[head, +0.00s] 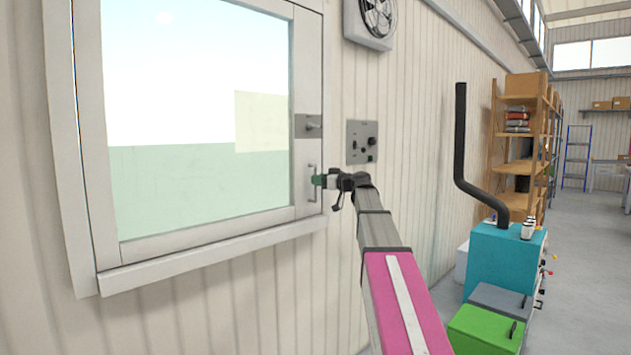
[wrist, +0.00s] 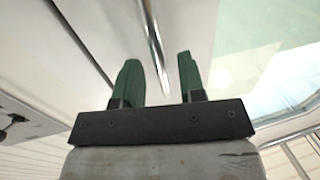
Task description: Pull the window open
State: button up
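The window (head: 306,80) is on the wall at the left of the head view, with a pale frame around a clear pane. It appears shut in its frame. A small upright metal handle (head: 312,184) is on the frame's right side, low down. My gripper (head: 319,181) is right at the handle, its green fingers pointing at the window. In the wrist view, the fingers of my gripper (wrist: 158,60) are apart, and the shiny handle bar (wrist: 154,45) runs between them without visible contact on either side. How deep the bar sits between the fingers is unclear.
A grey control box (head: 362,141) and a fan (head: 370,20) are on the wall right of the window. A teal machine (head: 500,262) with a black pipe (head: 461,140) and a green box (head: 486,332) stand at the right. Open floor (head: 585,260) lies beyond.

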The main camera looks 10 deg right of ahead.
jog(key=shift+x, duration=1)
grip_shut()
